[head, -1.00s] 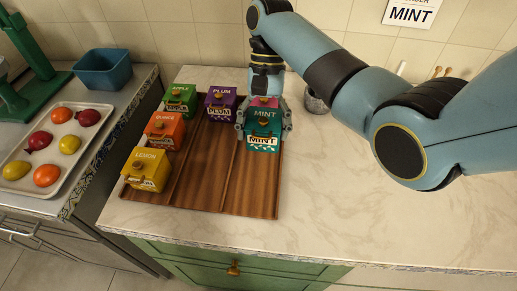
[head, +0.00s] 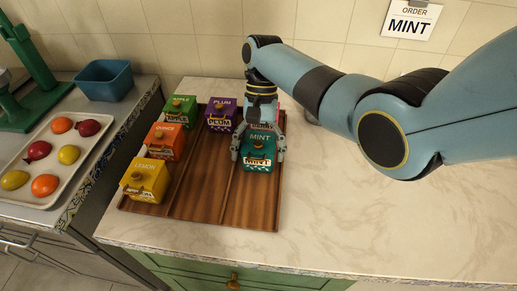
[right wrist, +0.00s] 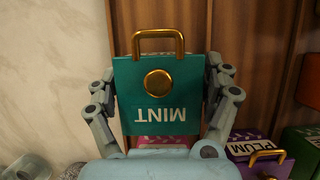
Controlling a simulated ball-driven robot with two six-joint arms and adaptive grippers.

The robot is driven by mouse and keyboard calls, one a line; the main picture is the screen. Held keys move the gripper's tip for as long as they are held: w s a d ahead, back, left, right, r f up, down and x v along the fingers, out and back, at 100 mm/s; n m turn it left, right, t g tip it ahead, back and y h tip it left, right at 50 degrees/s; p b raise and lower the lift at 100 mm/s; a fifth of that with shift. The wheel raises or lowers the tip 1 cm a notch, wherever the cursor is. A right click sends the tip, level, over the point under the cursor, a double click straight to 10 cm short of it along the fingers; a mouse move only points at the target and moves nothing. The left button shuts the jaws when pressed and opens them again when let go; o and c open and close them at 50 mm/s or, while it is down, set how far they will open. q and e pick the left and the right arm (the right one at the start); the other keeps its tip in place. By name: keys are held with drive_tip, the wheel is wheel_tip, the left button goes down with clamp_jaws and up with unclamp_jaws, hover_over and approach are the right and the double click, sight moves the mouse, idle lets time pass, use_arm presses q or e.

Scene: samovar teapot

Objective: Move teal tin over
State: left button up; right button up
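The teal tin (head: 258,152), labelled MINT and with a gold handle, is in the right-hand lane of the brown wooden tray (head: 205,205). My right gripper (head: 258,150) is around it from behind, with one finger along each side. In the right wrist view, the teal tin (right wrist: 160,92) fills the space between the fingers of the right gripper (right wrist: 162,105), which appear to press on its sides. A pink tin (head: 263,126) is just behind it, mostly hidden. Whether the teal tin touches the tray floor is hard to tell. My left gripper is out of view.
A purple PLUM tin (head: 221,114) is in the middle lane at the back. Green (head: 180,108), orange (head: 165,141) and yellow (head: 145,180) tins line the left lane. The counter (head: 380,220) at right is clear.

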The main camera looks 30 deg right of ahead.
drive_tip(key=shift+o, duration=1.2)
drive_tip(key=shift+r, duration=0.15)
drive_tip(key=v, duration=0.9)
drive_tip(key=shift+w+d+r, duration=0.1)
drive_tip(key=shift+w+r, duration=0.05)
drive_tip(key=shift+r, duration=0.05)
drive_tip(key=shift+p+v, duration=0.35)
drive_tip(key=shift+v, duration=0.45)
drive_tip(key=shift+w+d+r+p, duration=0.1)
drive_tip(key=shift+r+p, duration=0.2)
drive_tip(key=shift+r, duration=0.15)
